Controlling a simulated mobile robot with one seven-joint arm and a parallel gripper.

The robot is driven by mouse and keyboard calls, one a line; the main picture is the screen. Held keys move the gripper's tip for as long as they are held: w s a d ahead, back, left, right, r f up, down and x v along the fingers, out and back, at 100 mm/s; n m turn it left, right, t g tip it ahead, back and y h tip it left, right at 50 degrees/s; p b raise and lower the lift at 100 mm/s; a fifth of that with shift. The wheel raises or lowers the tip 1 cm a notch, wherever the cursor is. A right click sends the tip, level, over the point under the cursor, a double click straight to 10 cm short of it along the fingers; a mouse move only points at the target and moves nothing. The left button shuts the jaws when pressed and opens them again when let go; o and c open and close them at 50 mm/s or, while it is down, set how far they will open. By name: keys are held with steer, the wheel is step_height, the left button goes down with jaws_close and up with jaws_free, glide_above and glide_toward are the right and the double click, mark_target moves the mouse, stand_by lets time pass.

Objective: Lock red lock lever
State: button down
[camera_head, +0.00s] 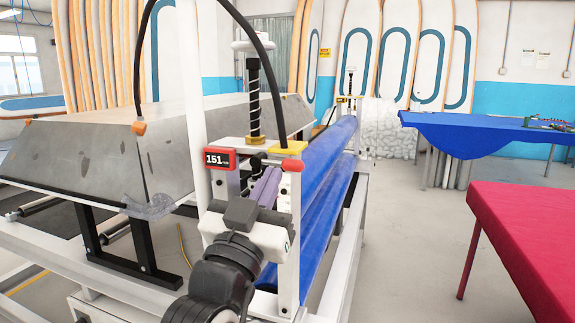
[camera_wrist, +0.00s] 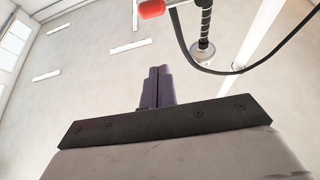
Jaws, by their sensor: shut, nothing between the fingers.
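No part is plainly recognisable as the red lock lever. The red-framed display (camera_head: 220,159) reading 151 sits on the front of the white machine frame. A small red part (camera_head: 291,164) shows under a yellow block on the post to its right. The wrist view has a rounded red part (camera_wrist: 152,9) at the top edge; I cannot tell which of these it is. My gripper (camera_head: 267,184) has purple fingers, held together and empty, just below and right of the display. The fingers (camera_wrist: 157,86) point up toward the red part in the wrist view, apart from it.
A black threaded spindle (camera_head: 254,100) rises above the frame, with a black cable arching over it. Blue rollers (camera_head: 330,170) run back to the right. A grey block (camera_head: 80,160) lies at left. A red table (camera_head: 530,230) stands at right, with open floor before it.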

step_height(320, 180, up, 5)
steer(key=p, duration=0.4)
glide_above(290, 166)
steer(key=s, duration=0.2)
steer(key=shift+w+f, duration=0.15)
steer(key=shift+f, duration=1.95)
steer(key=shift+f, duration=0.1)
steer(key=shift+f+m+h+b, duration=0.2)
steer(key=shift+m+h+b, duration=0.2)
steer(key=shift+m, duration=0.1)
